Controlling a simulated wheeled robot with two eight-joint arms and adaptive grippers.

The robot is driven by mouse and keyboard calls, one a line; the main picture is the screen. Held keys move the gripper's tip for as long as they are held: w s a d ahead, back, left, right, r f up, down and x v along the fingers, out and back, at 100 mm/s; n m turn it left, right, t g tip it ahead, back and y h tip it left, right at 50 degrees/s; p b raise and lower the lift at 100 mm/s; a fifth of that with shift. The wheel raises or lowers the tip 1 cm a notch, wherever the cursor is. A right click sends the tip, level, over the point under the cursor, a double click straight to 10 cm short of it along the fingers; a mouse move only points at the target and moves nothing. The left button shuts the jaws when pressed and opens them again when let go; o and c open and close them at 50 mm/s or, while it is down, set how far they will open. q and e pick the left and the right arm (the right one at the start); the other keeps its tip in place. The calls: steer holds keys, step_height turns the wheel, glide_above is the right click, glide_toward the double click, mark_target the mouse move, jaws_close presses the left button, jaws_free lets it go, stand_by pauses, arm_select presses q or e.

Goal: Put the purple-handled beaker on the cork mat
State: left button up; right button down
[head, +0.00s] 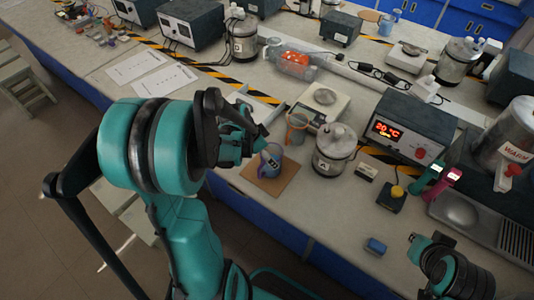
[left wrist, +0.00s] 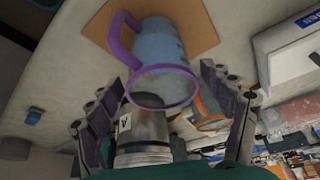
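The purple-handled beaker (head: 270,161) is bluish and stands upright on the cork mat (head: 285,186). In the left wrist view the beaker (left wrist: 158,48) shows its purple rim and handle, with its base over the cork mat (left wrist: 198,22). My left gripper (head: 252,140) is just beside and above the beaker in the head view, partly hiding it. In the left wrist view the fingers of my left gripper (left wrist: 165,105) are spread apart, with the beaker's rim beyond and between them and no visible contact. My right gripper (head: 428,245) is at the lower right, away from the beaker; its fingers are unclear.
An orange-handled beaker (head: 297,128) and a steel pot (head: 336,150) stand close behind and right of the mat. A scale (head: 322,103) is behind them. A heater box (head: 408,128) and a small blue block (head: 376,246) are to the right. The table's front edge is near the mat.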

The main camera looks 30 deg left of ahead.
arm_select(q)
steer(key=shift+r, duration=0.1)
steer(key=p+v, duration=0.5)
steer(key=v, duration=0.7)
steer(key=s+d+r+n+t+y, duration=0.1)
steer(key=s+d+r+n, duration=0.2)
steer(key=d, duration=0.4)
steer(key=s+d+r+n+t+y, duration=0.1)
steer(key=s+d+r+n+t, duration=0.1)
steer(key=d, duration=0.5)
steer(key=shift+s+r+n, duration=0.35)
steer(key=shift+s+n, duration=0.15)
steer(key=shift+s, duration=0.25)
steer(key=shift+f, duration=0.1)
step_height(320, 180, down, 4)
steer(key=b, duration=0.5)
steer(key=shift+f, duration=0.25)
